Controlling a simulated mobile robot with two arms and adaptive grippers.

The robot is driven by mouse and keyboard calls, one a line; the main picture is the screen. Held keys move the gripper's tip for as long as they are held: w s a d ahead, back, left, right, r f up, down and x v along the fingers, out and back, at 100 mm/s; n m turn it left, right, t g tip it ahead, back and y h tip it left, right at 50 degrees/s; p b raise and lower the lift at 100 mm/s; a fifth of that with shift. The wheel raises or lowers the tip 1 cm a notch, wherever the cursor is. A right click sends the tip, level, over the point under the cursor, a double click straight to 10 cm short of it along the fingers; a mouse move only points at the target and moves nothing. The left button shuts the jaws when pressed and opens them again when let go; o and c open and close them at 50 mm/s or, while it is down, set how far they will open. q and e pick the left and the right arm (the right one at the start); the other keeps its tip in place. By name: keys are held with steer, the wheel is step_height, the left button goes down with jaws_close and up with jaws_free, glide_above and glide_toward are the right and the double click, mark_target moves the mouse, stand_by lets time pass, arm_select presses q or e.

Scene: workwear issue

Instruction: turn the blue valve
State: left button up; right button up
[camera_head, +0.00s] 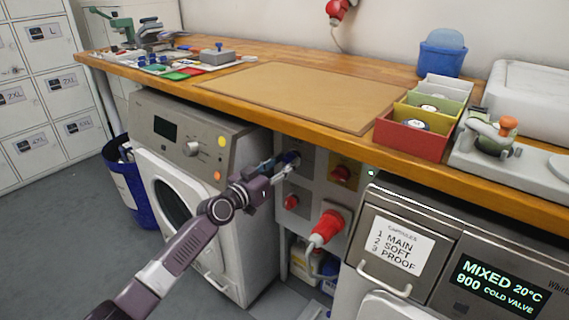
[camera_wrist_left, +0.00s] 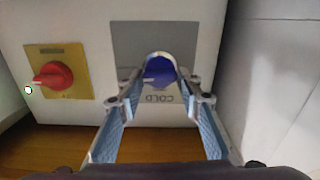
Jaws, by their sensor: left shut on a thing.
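The blue valve (camera_wrist_left: 158,71) is a round knob on a grey plate marked COLD in the left wrist view. In the head view the blue valve (camera_head: 292,157) is largely covered by my gripper. My left gripper (camera_wrist_left: 160,92) has its fingers on either side of the knob and is shut on it. In the head view the left gripper (camera_head: 279,164) reaches the panel from the left, under the worktop. My right gripper is in neither view.
A red knob on a yellow plate (camera_head: 343,174) sits right of the valve. Below are another red knob (camera_head: 291,202) and a red plug (camera_head: 328,226). A white washer (camera_head: 190,185) stands left, a grey machine (camera_head: 440,250) right. The wooden worktop (camera_head: 280,119) overhangs.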

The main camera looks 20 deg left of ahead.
arm_select(q)
steer(key=n, duration=0.3)
steer(key=shift+n, duration=0.4)
steer(key=n, duration=0.2)
steer(key=shift+a+n, duration=0.1)
steer(key=shift+n, duration=0.3)
steer(key=shift+f+n, duration=0.1)
steer(key=shift+n, duration=0.8)
steer(key=n, duration=0.3)
steer(key=shift+n, duration=0.3)
steer(key=n+p, duration=0.1)
steer(key=n, duration=0.3)
steer(key=shift+a+f+n+p, duration=0.1)
steer(key=shift+f+n+p, duration=0.05)
steer(key=shift+n+p, duration=0.15)
steer(key=shift+n, duration=0.3)
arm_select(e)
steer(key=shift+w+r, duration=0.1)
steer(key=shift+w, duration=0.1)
